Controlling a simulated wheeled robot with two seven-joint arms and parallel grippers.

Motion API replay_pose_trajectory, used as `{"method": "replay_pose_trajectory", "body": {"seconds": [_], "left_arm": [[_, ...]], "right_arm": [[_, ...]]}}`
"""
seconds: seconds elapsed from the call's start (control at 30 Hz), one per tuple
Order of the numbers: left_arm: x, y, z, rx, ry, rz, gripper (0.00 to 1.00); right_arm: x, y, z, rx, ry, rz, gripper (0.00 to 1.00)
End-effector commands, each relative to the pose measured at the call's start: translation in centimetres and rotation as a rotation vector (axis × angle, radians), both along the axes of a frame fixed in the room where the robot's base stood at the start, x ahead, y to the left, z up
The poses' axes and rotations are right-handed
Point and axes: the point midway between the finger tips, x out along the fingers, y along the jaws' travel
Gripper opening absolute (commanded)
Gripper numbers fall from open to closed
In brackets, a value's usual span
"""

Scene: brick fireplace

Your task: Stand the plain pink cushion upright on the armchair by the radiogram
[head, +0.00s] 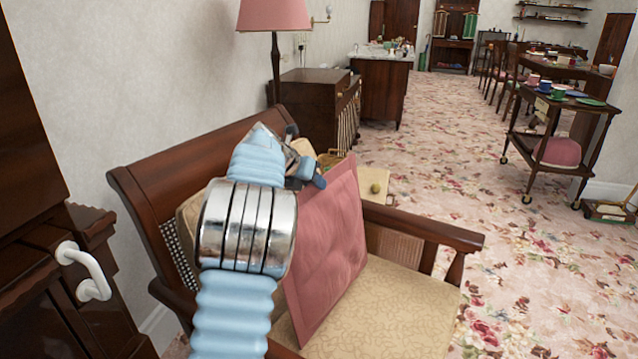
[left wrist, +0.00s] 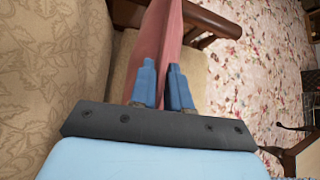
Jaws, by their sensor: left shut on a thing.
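The plain pink cushion (head: 335,250) stands upright, leaning a little, on the beige seat of the wooden armchair (head: 410,300). My left gripper (head: 308,180) is shut on the cushion's upper edge. In the left wrist view the pink cushion (left wrist: 155,50) runs between the two blue fingers of my left gripper (left wrist: 164,85). The cushion's lower edge seems to meet the seat in the head view, and part of it is hidden behind my arm. A beige patterned back cushion (left wrist: 50,75) is beside it. My right gripper is not in view.
The radiogram (head: 312,100) stands behind the chair, with a pink-shaded lamp (head: 273,15) near it. The chair's wooden armrest (head: 420,225) borders the seat. A dark cabinet (head: 50,270) is close at left. A trolley (head: 560,125) stands at right on open floral carpet.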

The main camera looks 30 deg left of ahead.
Motion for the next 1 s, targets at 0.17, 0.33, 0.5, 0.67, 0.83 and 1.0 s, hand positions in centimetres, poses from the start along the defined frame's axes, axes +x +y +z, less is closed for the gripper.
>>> {"method": "replay_pose_trajectory", "body": {"seconds": [0.17, 0.33, 0.5, 0.67, 0.83, 1.0], "left_arm": [[0.0, 1.4, -0.2, 0.002, -0.002, 0.003, 0.0], [0.0, 2.5, -0.4, 0.003, 0.0, 0.003, 0.0], [0.0, 3.3, -0.5, 0.003, 0.001, 0.003, 0.0], [0.0, 3.4, -0.5, 0.004, 0.0, 0.002, 0.0], [0.0, 3.4, -0.6, 0.004, 0.0, 0.002, 0.23], [0.0, 3.4, -0.6, 0.003, 0.0, 0.001, 0.47]], "right_arm": [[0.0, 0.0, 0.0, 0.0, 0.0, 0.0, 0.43], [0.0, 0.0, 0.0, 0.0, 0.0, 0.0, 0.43], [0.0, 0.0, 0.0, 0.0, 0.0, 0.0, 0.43], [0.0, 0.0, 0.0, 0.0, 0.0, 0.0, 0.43], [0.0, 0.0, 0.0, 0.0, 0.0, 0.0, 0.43], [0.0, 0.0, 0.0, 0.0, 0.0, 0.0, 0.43]]}}
